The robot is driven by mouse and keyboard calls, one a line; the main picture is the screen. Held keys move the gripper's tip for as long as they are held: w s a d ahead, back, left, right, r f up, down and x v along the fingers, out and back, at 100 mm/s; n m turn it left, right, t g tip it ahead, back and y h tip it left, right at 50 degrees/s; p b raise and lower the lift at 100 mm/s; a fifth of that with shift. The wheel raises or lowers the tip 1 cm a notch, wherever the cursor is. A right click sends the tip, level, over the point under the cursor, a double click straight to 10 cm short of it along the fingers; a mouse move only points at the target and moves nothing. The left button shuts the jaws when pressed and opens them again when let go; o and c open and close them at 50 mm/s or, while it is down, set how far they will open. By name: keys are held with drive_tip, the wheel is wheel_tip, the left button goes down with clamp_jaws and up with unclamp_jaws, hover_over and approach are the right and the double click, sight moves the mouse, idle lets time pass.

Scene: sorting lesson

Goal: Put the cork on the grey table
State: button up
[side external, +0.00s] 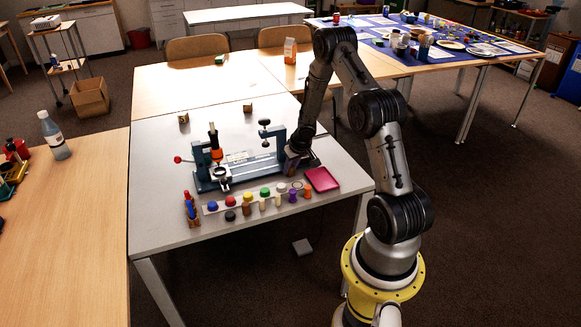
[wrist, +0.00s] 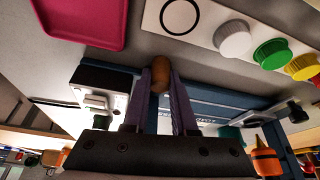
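The cork (wrist: 160,73) is a small brown cylinder in the wrist view, between the converging fingertips of my gripper (wrist: 161,80). My gripper is shut on it. In the side external view, my gripper (side external: 297,170) is low over the grey table (side external: 160,228), beside the right end of the blue-grey bench device (side external: 238,172). I cannot make out the cork clearly in that view. The wrist view does not show whether the cork touches anything below it.
A pink-red tray (side external: 322,179) lies right of my gripper. A white card with coloured caps (side external: 265,193) lies in front of the device, with small pieces before it; its ring outline (wrist: 180,15) is empty. The table's front left is clear. A bottle (side external: 53,137) stands on the wooden table.

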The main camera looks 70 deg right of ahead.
drive_tip(key=shift+o, duration=0.8)
drive_tip(key=shift+f, duration=0.2)
drive_tip(key=shift+r, duration=0.1)
